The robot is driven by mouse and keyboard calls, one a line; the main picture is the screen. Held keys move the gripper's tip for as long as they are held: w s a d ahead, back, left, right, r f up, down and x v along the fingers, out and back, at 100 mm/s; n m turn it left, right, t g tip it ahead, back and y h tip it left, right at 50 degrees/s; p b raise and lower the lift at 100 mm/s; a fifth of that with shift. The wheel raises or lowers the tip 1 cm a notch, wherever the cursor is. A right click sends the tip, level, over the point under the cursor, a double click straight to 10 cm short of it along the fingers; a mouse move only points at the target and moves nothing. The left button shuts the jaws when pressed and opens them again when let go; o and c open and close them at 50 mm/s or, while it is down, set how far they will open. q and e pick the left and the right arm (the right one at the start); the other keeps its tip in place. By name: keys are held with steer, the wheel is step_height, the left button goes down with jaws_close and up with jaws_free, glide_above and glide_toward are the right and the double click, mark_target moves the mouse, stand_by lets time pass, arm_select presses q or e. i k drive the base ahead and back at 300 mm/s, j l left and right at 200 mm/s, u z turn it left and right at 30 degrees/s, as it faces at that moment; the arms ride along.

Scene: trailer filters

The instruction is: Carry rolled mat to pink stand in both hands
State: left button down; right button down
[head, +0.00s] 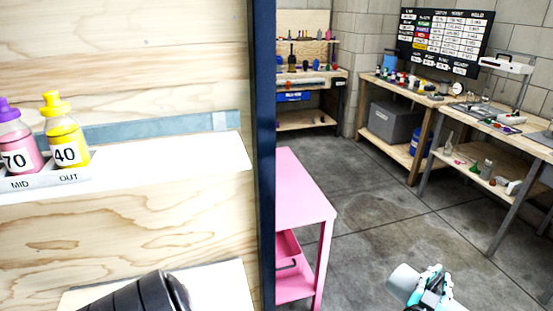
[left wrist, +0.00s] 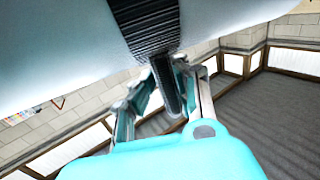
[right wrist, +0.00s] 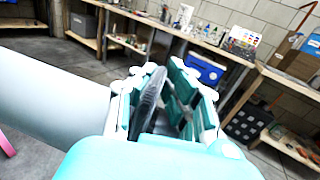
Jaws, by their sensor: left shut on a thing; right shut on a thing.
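The rolled mat is a pale cylinder; one end (head: 402,280) shows at the lower right of the head view. It fills the top of the left wrist view (left wrist: 55,45), with a ribbed black band around it, and the left of the right wrist view (right wrist: 50,105). My right gripper (right wrist: 160,100) is shut on another dark handle, beside the mat. The pink stand (head: 308,190) is partly hidden behind a dark post.
A dark post (head: 263,150) and wooden shelving with a white shelf (head: 170,168) and bottles (head: 66,135) fill the left. A black ribbed object (head: 140,293) is at lower left. Workbenches (head: 430,100) line the back right. Grey floor (head: 385,210) right of the stand is clear.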

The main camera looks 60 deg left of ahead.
mark_target(291, 182)
steer(key=i+l+u, duration=0.15)
steer(key=i, duration=1.1)
steer(key=i+u, duration=0.25)
steer(key=i, duration=0.45)
steer(key=i+l+u, duration=0.3)
steer(key=i, duration=0.45)
steer(key=i+j+u, duration=0.15)
steer(key=i+u, duration=0.15)
steer(key=u, duration=0.15)
steer(key=i+j+u, duration=0.1)
steer(key=i+u, duration=0.2)
steer(key=u, duration=0.2)
steer(key=i+l+u, duration=0.1)
steer(key=i+u, duration=0.2)
steer(key=u, duration=0.6)
steer(key=i+u, duration=0.1)
steer(key=u, duration=0.35)
steer(key=l+u, duration=0.1)
steer(key=u, duration=0.35)
steer(key=i+u, duration=0.1)
steer(key=u, duration=0.35)
